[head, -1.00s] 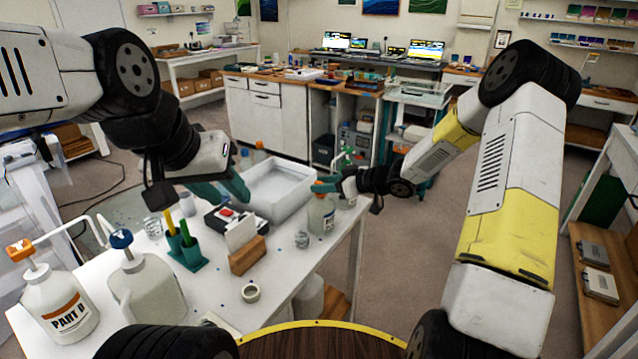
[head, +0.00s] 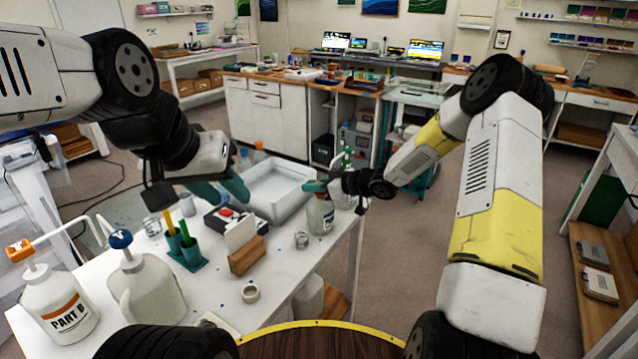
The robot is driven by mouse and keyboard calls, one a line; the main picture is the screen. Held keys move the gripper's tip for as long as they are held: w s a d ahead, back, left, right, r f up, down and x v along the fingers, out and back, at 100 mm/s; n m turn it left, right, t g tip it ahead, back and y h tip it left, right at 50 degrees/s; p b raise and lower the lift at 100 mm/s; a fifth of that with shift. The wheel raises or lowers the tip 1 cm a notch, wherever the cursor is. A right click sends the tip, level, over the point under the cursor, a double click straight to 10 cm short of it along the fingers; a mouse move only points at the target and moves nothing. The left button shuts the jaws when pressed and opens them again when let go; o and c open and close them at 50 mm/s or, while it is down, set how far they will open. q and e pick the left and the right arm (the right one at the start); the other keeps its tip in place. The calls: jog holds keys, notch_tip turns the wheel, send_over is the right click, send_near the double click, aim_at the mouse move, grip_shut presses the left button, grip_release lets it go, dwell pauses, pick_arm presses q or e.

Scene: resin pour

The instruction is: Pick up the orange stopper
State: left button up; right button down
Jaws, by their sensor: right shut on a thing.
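My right gripper (head: 315,187) is at the top of a clear bottle with a label (head: 320,215), near the right edge of the white table. Its teal fingers are closed at the bottle's neck and hide what they hold. The orange stopper itself does not show clearly between them. My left gripper (head: 222,190) hangs over the table, left of the white tray, with its teal fingers apart and nothing seen between them.
The white tray (head: 262,205) lies between the grippers. A pen holder (head: 188,256), a wooden block (head: 248,256), a tape roll (head: 250,292) and pump bottles (head: 145,290) stand nearer.

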jog(key=shift+s+d+f, duration=0.1)
jog(key=shift+d+f, duration=0.05)
jog(key=shift+f, duration=0.05)
jog(key=shift+r, duration=0.45)
notch_tip(320, 180, up, 2)
jog(key=shift+r, duration=0.25)
jog(key=f+v, duration=0.1)
jog(key=v, duration=1.5)
jog(key=shift+s+d, duration=0.2)
jog(key=shift+d, duration=0.3)
jog(key=shift+r, duration=0.15)
